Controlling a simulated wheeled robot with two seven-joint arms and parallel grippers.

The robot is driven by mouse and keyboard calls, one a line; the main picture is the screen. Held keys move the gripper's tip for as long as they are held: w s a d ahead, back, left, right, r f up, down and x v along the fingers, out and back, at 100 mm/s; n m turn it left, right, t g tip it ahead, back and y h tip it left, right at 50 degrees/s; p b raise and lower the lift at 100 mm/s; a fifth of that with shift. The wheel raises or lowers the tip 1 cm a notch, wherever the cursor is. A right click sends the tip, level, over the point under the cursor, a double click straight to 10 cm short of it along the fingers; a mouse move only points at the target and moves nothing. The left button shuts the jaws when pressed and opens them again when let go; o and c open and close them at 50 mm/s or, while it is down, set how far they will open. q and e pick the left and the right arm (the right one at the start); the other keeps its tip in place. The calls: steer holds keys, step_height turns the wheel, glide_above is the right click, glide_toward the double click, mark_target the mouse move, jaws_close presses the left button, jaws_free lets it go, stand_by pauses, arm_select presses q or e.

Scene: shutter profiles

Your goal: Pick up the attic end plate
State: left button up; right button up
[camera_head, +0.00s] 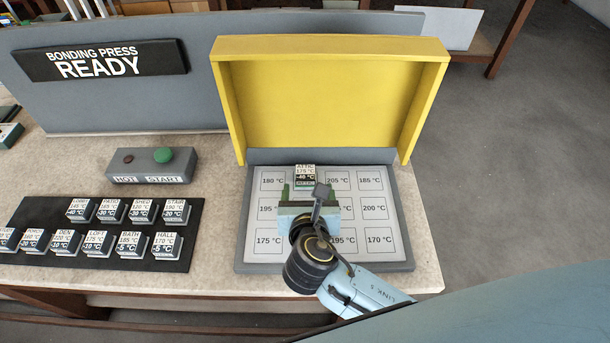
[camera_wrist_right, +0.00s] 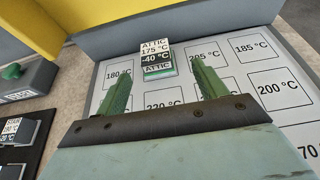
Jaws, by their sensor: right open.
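The attic end plate (camera_head: 305,174) is a small block with a white and black label reading ATTIC 175 °C, -40 °C and a green-edged lower label. It stands on the grey press bed (camera_head: 404,252), near the back between the 180 °C and 205 °C squares. It also shows in the right wrist view (camera_wrist_right: 156,58). My right gripper (camera_head: 302,192) is open, its green fingers pointing at the plate. In the wrist view the plate appears between and just beyond the fingertips (camera_wrist_right: 162,70). Contact cannot be told. My left gripper is not in view.
The yellow press hood (camera_head: 335,100) stands raised behind the bed. A black rack (camera_head: 30,215) with several labelled blocks lies at left. A HOT/START box (camera_head: 153,167) stands between rack and hood. A grey panel carries a READY sign (camera_head: 102,60). Bare table surrounds the rack.

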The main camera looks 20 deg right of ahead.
mark_target(306, 181)
steer(key=shift+x, duration=1.15)
steer(key=x, duration=0.3)
steer(key=shift+w+a+b, duration=0.25)
steer(key=shift+w+b, duration=0.1)
steer(key=shift+b, duration=0.05)
steer(key=shift+w+f, duration=0.1)
steer(key=shift+w, duration=0.05)
steer(key=shift+d, duration=0.1)
steer(key=shift+c, duration=0.4)
steer(key=c, duration=1)
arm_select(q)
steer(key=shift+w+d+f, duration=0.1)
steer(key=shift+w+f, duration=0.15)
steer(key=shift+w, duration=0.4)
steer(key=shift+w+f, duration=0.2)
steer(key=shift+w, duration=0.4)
arm_select(e)
steer(key=shift+c, duration=0.3)
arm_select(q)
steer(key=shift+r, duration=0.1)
